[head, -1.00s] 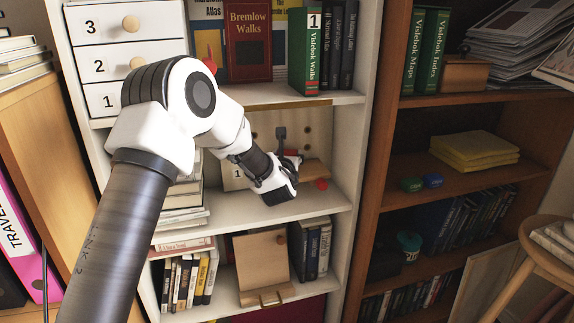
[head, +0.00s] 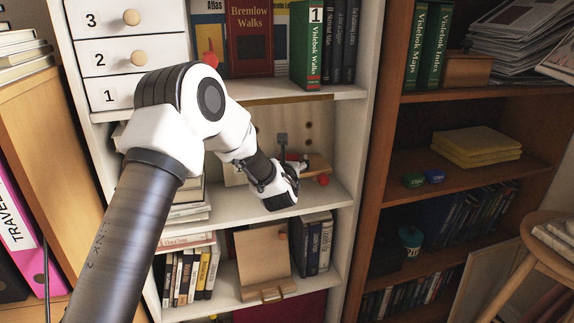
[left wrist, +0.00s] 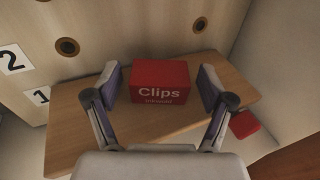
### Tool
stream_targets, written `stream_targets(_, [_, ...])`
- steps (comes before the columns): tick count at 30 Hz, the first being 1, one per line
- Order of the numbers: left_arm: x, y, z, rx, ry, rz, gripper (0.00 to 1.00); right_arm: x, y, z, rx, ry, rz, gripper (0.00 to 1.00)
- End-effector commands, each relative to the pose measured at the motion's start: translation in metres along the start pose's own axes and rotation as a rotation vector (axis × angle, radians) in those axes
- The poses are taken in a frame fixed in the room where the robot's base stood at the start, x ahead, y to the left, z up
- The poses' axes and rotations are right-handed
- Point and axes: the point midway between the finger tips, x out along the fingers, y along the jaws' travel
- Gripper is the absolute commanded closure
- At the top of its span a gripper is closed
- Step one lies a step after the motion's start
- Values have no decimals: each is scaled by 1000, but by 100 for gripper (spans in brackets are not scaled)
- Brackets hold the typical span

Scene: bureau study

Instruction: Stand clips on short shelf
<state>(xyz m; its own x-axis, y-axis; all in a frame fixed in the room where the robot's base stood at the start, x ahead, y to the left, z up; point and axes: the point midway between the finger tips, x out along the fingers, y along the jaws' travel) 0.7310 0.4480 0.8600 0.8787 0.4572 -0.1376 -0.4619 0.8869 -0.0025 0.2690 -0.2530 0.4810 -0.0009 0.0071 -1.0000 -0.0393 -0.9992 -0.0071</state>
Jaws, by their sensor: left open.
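In the left wrist view a red box labelled "Clips" (left wrist: 162,83) stands on a short wooden shelf board (left wrist: 75,125) against a panel with holes. My left gripper (left wrist: 160,76) is open, with one finger on each side of the box. I cannot tell whether either finger touches it. In the head view my left gripper (head: 288,172) reaches into the white bookcase's middle bay and largely hides the box. The right end of the short shelf (head: 319,163) shows beyond it. My right gripper is not in view.
The pegboard panel (left wrist: 150,30) carries number labels 1 and 2. A red piece (left wrist: 244,124) lies at the board's right edge. Books fill the bays above and below. A brown bookcase (head: 385,180) stands to the right. A round stool (head: 545,232) is at the far right.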

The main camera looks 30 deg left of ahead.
Motion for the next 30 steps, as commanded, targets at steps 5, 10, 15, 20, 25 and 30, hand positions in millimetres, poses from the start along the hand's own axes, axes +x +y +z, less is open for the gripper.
stream_targets(5, [-34,0,1,1,1,-2,19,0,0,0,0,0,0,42])
stream_targets(10, [-81,-1,0,1,1,-2,19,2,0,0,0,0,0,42])
stream_targets(15, [-112,-1,0,1,0,-2,19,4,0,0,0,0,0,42])
stream_targets(20, [-122,8,-24,-13,76,40,19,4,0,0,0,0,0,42])
stream_targets(25, [-166,51,-155,-139,508,303,19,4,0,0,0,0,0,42])
stream_targets(30, [-308,76,-303,-481,1048,805,19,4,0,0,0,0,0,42])
